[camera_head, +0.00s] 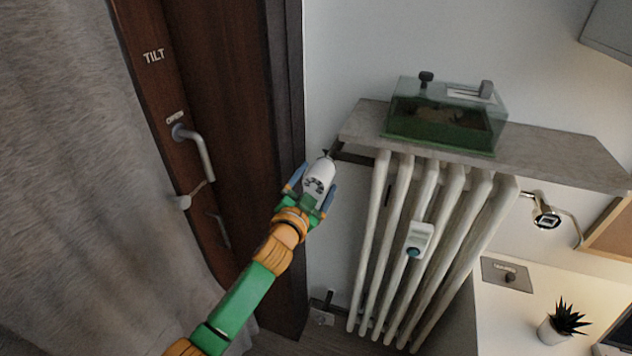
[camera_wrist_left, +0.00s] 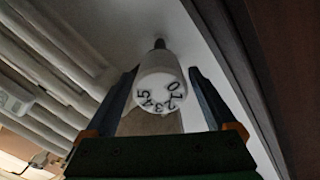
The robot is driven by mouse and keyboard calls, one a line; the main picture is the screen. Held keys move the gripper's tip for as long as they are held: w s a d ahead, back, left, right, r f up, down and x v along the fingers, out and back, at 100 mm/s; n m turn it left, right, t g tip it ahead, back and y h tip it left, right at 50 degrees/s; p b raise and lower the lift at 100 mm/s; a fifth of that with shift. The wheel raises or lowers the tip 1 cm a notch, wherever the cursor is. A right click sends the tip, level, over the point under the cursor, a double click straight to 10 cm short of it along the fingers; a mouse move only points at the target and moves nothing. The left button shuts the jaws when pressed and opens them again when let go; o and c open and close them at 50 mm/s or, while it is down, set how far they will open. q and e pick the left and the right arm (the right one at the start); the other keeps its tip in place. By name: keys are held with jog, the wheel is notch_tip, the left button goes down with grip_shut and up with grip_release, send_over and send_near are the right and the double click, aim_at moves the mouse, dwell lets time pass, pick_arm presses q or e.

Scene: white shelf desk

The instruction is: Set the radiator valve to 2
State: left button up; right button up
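The white radiator valve (camera_head: 319,180) is a rounded knob with dark digits, on a pipe stub at the left of the radiator. In the left wrist view the valve (camera_wrist_left: 158,84) shows digits from 0 at the right round the lower edge to 5 at the left. I cannot make out a pointer mark. My left gripper (camera_head: 314,188) has its two blue fingers on either side of the knob. In the left wrist view my gripper's fingers (camera_wrist_left: 164,72) look spread, with narrow gaps beside the knob; contact at the tips is unclear. My right gripper is not in view.
The white ribbed radiator (camera_head: 400,250) carries a small white device (camera_head: 419,240). Above it a grey shelf (camera_head: 550,160) holds a glass tank (camera_head: 445,115). A dark door with a handle (camera_head: 196,150) and a grey curtain (camera_head: 70,180) are at the left. A white desk (camera_head: 500,315) is at right.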

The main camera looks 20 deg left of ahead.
aim_at(313, 186)
pick_arm(q)
jog(key=shift+o, duration=0.2)
jog(key=s, duration=0.7)
jog(key=shift+a+b, duration=0.15)
jog(key=shift+b, duration=0.15)
jog(key=s+a+f+n+g, duration=0.1)
jog(key=s+f+g, duration=0.35)
jog(key=f, duration=1.05)
jog(key=s+a+f+n+g, duration=0.1)
jog(key=s+f+g, duration=0.3)
jog(key=f, duration=1)
jog(key=s+f+n+g, duration=0.1)
jog(key=s+f+g, duration=0.1)
jog(key=s+f, duration=0.4)
jog(key=s+f+n+g, duration=0.1)
jog(key=s+f+g, duration=0.2)
jog(key=s, duration=1.3)
jog(key=s+d+f+g, duration=0.1)
jog(key=s+f+g, duration=0.2)
jog(key=s+f, duration=0.6)
jog(key=s, duration=0.2)
jog(key=shift+s+f+n+y, duration=0.2)
jog(key=shift+s+n+y, duration=0.1)
jog(key=shift+s+n, duration=0.1)
jog(key=shift+g, duration=0.25)
